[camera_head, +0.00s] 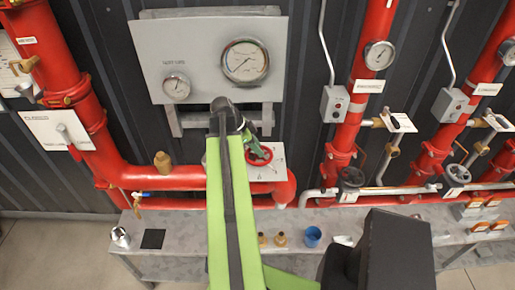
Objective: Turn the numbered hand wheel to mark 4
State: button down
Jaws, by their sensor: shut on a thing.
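A small red hand wheel (262,160) sits in front of a pale plate (274,172) on the red pipework, below the grey gauge panel. My green and black arm reaches up to it and hides its left side. My gripper (253,146) is at the wheel's upper left, its green and dark fingers shut on the wheel's rim. The marks on the plate are too small to read, so I cannot tell which number the wheel stands at.
The gauge panel (180,52) is above my gripper. Red pipes (340,140) with valves and dark hand wheels (352,178) stand to the right. A metal bench (190,225) below holds a blue cup (312,236), brass fittings (280,239) and orange-handled parts (478,227).

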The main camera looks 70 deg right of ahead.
jog(key=c, duration=1.1)
grip_release()
jog(key=shift+a, duration=0.1)
jog(key=m, duration=0.1)
jog(key=d+m+y, duration=0.1)
jog(key=shift+w+m+g, duration=0.2)
jog(key=shift+m+g, duration=0.1)
jog(key=shift+d+m+y, duration=0.1)
jog(key=shift+m+y, duration=0.6)
jog(key=shift+m, duration=0.5)
jog(key=shift+m+y, duration=0.5)
jog(key=shift+m, duration=0.5)
jog(key=shift+m+y, duration=0.3)
jog(key=shift+m, duration=0.2)
jog(key=shift+s+a, duration=0.15)
jog(key=shift+a, duration=0.15)
grip_shut()
